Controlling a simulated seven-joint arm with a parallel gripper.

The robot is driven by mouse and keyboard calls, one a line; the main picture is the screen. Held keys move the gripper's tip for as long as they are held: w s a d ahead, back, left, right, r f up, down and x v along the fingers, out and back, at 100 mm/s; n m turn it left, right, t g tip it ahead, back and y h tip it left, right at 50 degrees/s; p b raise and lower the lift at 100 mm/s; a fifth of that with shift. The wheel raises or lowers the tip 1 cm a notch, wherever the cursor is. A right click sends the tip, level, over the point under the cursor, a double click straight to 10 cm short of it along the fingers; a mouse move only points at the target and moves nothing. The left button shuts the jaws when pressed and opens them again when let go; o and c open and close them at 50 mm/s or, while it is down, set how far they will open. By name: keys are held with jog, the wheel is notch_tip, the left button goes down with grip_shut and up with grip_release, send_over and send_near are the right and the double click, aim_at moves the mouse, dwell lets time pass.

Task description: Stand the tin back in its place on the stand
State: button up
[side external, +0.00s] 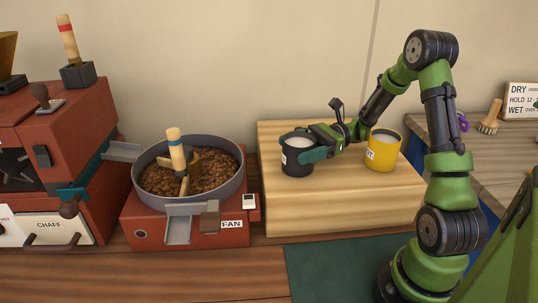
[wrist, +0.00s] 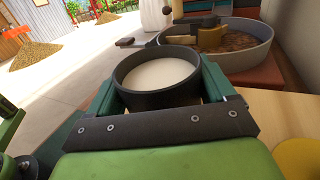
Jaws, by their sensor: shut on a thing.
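A dark tin (side external: 298,165) with a pale label and whitish contents stands upright at the left end of the light wooden stand (side external: 345,205). My gripper (side external: 303,147) reaches in from the right and is shut around the tin's upper part. In the wrist view the dark tin (wrist: 159,99) sits between both teal fingers of my gripper (wrist: 160,85). I cannot tell whether its base touches the stand. A yellow tin (side external: 382,155) with a pale label stands on the stand to the right. Part of it shows at the wrist view's right edge (wrist: 300,158).
A round grey pan of brown beans (side external: 188,202), with a stirrer, sits on a red fan base left of the stand. A red machine (side external: 60,140) is further left. A green mat (side external: 335,270) lies in front. A brush (side external: 490,118) and a sign (side external: 521,101) are at far right.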

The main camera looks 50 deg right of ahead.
jog(key=o, duration=1.3)
jog(key=shift+r, duration=0.1)
jog(key=v, duration=0.7)
jog(key=shift+s+d, duration=0.1)
jog(key=shift+d, duration=0.15)
